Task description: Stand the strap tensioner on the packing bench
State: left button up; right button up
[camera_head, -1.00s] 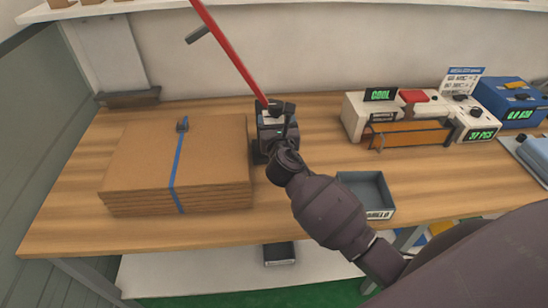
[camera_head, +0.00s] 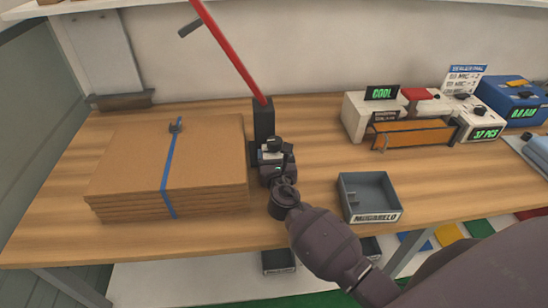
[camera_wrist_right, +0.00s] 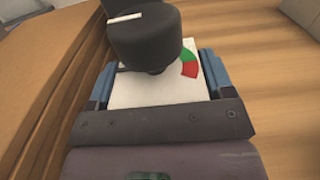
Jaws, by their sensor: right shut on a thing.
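My left gripper is not in view.
A strapped cardboard stack (camera_head: 120,165) lies close on the left. A grey tray (camera_head: 368,192) stands to the right, with an orange-fronted holder (camera_head: 425,133) and display boxes farther back.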

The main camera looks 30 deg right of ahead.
jog(key=shift+r, duration=0.2)
jog(key=shift+f, duration=0.2)
jog(key=o, duration=1.6)
jog(key=shift+f, duration=0.1)
jog(key=shift+c, duration=0.2)
jog(key=shift+r, duration=0.2)
jog(key=v, duration=1.2)
